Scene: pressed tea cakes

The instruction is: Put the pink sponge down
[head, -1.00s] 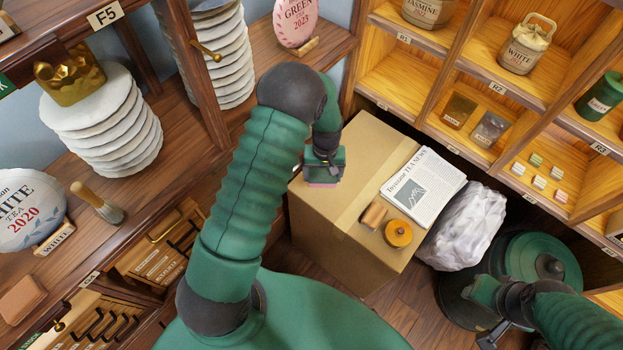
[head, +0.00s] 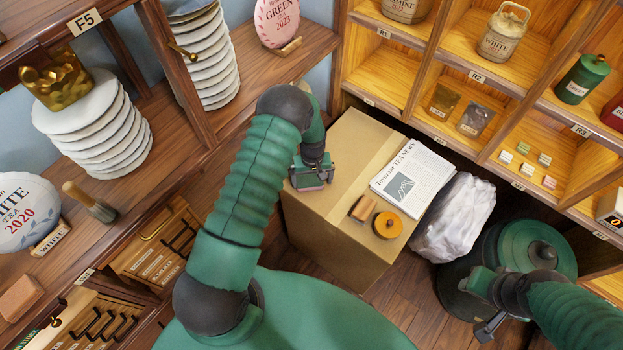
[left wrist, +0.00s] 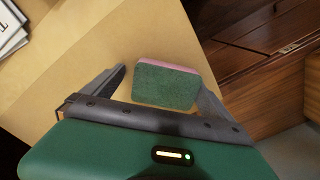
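The pink sponge (left wrist: 166,84) has a green face and a pink layer. In the left wrist view it is between the fingers of my left gripper (left wrist: 160,88), over the cardboard box (left wrist: 75,75). The left finger stands apart from the sponge, and the right finger is close beside or touching it, so the gripper looks open. In the head view my left gripper (head: 311,184) is low over the box (head: 330,215), with a sliver of pink beneath it.
A newspaper (head: 413,178), a brown block (head: 363,208) and a round orange tin (head: 387,225) lie on the box. A white plastic bag (head: 453,217) is beside it. Shelves (head: 470,76) stand behind; a wooden counter (head: 160,165) is at left.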

